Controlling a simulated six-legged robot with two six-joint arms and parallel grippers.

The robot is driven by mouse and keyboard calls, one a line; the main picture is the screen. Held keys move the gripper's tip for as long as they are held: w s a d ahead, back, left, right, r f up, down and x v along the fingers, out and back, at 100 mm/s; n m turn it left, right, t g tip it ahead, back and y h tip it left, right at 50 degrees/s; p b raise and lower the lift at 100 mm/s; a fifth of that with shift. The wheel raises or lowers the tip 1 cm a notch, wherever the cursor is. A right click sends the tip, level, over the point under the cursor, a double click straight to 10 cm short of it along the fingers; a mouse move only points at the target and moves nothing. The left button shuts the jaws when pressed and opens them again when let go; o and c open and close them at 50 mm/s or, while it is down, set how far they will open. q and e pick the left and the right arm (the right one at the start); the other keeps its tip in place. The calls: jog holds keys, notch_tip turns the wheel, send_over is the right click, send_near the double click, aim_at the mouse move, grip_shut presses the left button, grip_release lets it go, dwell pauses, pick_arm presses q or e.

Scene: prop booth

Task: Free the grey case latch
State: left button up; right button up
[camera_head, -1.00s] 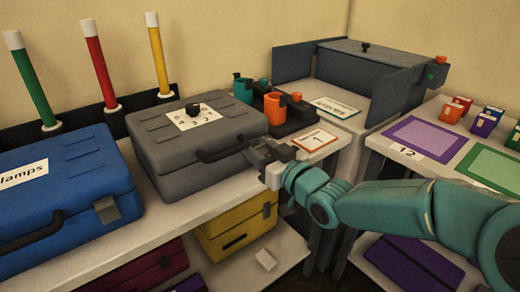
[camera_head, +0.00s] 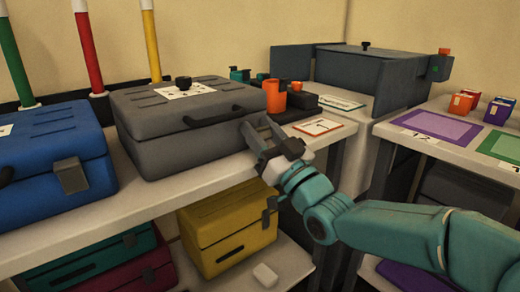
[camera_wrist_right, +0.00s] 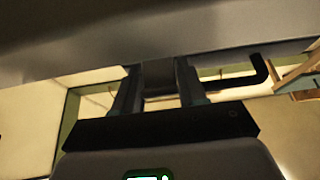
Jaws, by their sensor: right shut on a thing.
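My right gripper (camera_head: 260,138) is at the front right corner of the case. In the right wrist view its two fingers (camera_wrist_right: 157,88) are shut on the dark grey latch (camera_wrist_right: 158,72), just under the case's edge (camera_wrist_right: 150,35). The fingers hide most of the latch in the head view. My left gripper is not in view.
A blue case (camera_head: 45,150) with its own latch stands left of the grey case. An orange cup (camera_head: 275,97) and a numbered card (camera_head: 318,127) sit to the right. A yellow case (camera_head: 230,225) is on the shelf below. A dark grey box (camera_head: 365,75) stands behind.

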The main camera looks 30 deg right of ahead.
jog(key=shift+f+t+y, duration=0.15)
jog(key=shift+f+t, duration=0.05)
jog(key=shift+t, duration=0.45)
jog(key=shift+f+t+y, duration=0.15)
jog(key=shift+f+t, duration=0.05)
jog(key=shift+t, duration=0.45)
jog(key=shift+s, duration=0.1)
jog(key=o, duration=1)
jog(key=shift+f, duration=0.1)
jog(key=shift+c, duration=0.2)
jog(key=shift+f, duration=0.1)
